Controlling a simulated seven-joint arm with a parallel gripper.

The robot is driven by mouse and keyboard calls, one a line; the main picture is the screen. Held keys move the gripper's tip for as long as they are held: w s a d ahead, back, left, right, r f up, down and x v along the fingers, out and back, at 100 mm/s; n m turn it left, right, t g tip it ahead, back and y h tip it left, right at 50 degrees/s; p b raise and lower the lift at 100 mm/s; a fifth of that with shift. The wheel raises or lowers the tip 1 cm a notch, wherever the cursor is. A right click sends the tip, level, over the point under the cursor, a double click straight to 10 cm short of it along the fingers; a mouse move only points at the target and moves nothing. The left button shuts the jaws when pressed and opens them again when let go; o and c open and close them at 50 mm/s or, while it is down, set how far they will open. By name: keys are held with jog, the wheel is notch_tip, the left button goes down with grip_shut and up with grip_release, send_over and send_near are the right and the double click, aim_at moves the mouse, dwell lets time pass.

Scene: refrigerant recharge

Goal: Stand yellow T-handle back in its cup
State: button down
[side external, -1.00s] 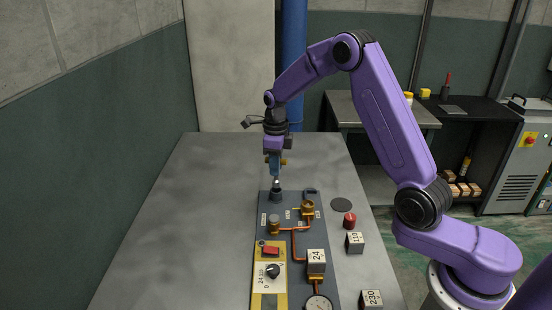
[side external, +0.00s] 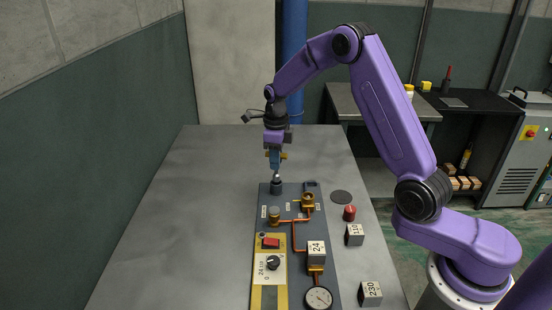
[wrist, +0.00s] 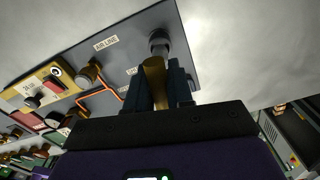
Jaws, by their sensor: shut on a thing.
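The yellow T-handle (wrist: 154,75) is clamped between the dark fingers of my gripper (wrist: 160,88) in the wrist view. In the side view a small yellow end of it (side external: 284,156) sticks out beside the blue fingers of my gripper (side external: 274,165). The dark round cup (side external: 276,187) is at the far left corner of the grey panel, directly below my gripper. It also shows in the wrist view (wrist: 160,38), just beyond the handle. A short light stem shows between fingers and cup; I cannot tell how deep it sits.
The grey panel (side external: 283,210) carries copper pipes, brass fittings, a gauge (side external: 318,298) and a yellow switch plate (side external: 269,250). The table (side external: 190,220) is clear on the left.

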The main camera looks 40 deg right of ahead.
aim_at(276, 175)
jog(key=shift+f, duration=1.9)
jog(key=c, duration=0.6)
grip_release()
jog(key=shift+r, duration=3.55)
